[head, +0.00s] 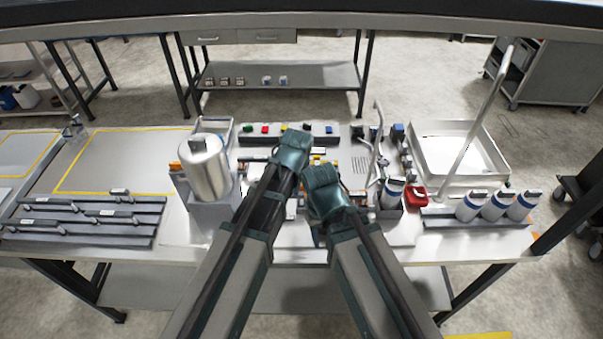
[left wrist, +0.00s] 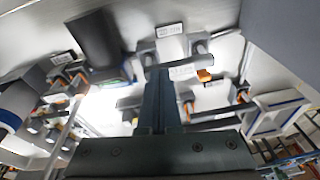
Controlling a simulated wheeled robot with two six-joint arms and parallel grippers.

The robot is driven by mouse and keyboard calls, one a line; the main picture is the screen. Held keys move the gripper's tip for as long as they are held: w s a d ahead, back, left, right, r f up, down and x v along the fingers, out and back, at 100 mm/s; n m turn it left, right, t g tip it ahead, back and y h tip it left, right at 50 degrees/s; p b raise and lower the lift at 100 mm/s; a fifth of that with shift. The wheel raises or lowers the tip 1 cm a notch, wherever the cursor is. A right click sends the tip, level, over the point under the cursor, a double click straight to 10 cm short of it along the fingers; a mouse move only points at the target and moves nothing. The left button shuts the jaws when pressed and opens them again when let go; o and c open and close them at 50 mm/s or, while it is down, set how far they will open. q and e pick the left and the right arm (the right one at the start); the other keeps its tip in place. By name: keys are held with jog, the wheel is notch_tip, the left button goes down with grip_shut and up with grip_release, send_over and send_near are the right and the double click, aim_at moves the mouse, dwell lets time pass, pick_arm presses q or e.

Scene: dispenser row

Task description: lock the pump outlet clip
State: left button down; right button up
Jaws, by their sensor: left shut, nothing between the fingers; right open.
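My left gripper (head: 290,150) reaches over the middle of the bench, its fingertips hidden behind its own hand. In the left wrist view its fingers (left wrist: 160,76) are shut and empty. Their tips are close to a small white label plate (left wrist: 182,72) and a grey fitting with an orange piece (left wrist: 204,75). I cannot tell whether they touch. More orange pieces show on nearby fittings (left wrist: 241,95); which one is the pump outlet clip is not clear. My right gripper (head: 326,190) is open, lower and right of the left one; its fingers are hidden.
A metal canister (head: 206,168) stands left of my arms. A row of coloured buttons (head: 284,129) runs behind. White bottles (head: 494,206), a red item (head: 416,196) and an empty white tray (head: 455,160) are at right. Grey rails (head: 85,217) lie at left. The back-left bench is clear.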

pick_arm(q)
jog(key=w+d+r+n+t+p, duration=0.1)
jog(key=w+d+r+p, duration=0.1)
jog(key=w, duration=0.7)
jog(key=shift+w+r, duration=0.4)
jog(key=shift+r, duration=0.45)
pick_arm(e)
notch_tip(320, 180, up, 3)
jog(key=shift+a+f, duration=0.1)
pick_arm(q)
jog(key=shift+f, duration=0.15)
pick_arm(e)
jog(key=shift+f, duration=0.1)
pick_arm(q)
jog(key=b+x, duration=1)
jog(key=shift+w+d+f, duration=0.15)
jog(key=shift+w, duration=0.1)
pick_arm(e)
notch_tip(320, 180, down, 10)
jog(key=shift+r, duration=0.1)
pick_arm(q)
jog(key=s, duration=0.2)
jog(key=s+r, duration=0.1)
jog(key=s, duration=0.1)
jog(key=shift+s+p, duration=0.15)
jog(key=shift+p, duration=0.15)
pick_arm(e)
jog(key=shift+r, duration=0.35)
pick_arm(q)
jog(key=shift+f, duration=0.15)
